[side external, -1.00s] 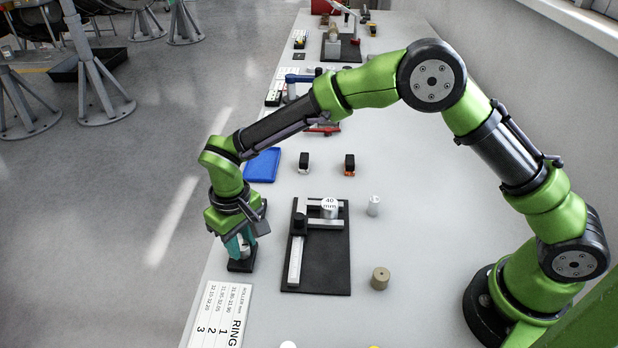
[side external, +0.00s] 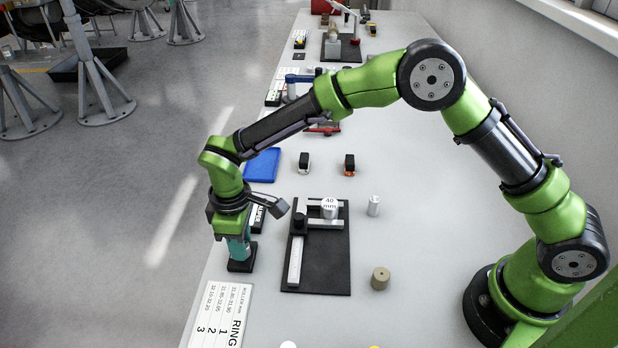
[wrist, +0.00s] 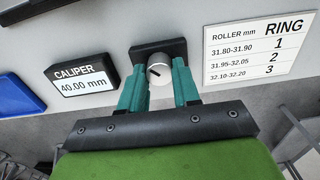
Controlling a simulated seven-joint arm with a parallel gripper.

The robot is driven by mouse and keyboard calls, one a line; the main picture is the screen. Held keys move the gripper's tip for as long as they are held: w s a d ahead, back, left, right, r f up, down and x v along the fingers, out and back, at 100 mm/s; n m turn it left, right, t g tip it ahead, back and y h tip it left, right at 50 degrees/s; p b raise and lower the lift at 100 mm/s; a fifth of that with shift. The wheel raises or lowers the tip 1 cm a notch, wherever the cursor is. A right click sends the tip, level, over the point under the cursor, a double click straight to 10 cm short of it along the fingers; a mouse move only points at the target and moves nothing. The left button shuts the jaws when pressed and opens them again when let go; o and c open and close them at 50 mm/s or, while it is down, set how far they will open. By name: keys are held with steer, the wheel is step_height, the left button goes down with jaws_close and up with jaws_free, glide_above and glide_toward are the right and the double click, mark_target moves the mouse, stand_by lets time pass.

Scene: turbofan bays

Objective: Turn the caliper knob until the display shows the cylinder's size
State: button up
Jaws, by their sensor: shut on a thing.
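My gripper (wrist: 159,82) is shut on the knob (wrist: 159,71), with one teal finger on each side of its pale, marked face. The knob's black base (side external: 242,264) stands near the table's left edge; my gripper (side external: 240,248) hides the knob in the side view. The caliper display (wrist: 82,80) beside the knob reads 40.00 mm; it is partly hidden behind my wrist in the side view (side external: 257,219). The grey caliper (side external: 295,260) lies on a black board (side external: 330,270). A silver cylinder marked 40 mm (side external: 330,208) stands at its jaws; I cannot tell if both touch it.
A roller-and-ring chart (wrist: 262,50) lies beside the knob. A blue tray (side external: 262,165), a small silver cylinder (side external: 374,206), a tan cylinder (side external: 380,278) and two small black-topped items (side external: 304,163) stand apart. The table between them is clear.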

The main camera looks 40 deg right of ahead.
steer(key=shift+r, duration=0.1)
stand_by(0.3)
steer(key=o, duration=1.1)
steer(key=shift+c, duration=0.2)
step_height(320, 180, up, 17)
steer(key=s+d+r+m+t+y, duration=0.1)
steer(key=s+d+r+m+t, duration=0.1)
steer(key=s+d+m, duration=0.4)
steer(key=s+d+r+m+t+y, duration=0.1)
steer(key=s+d+m+t, duration=0.4)
steer(key=s+d, duration=0.8)
steer(key=d+r+m, duration=0.1)
steer(key=d+m, duration=0.1)
steer(key=d, duration=0.4)
steer(key=shift+d+r, duration=0.15)
steer(key=shift+r, duration=0.15)
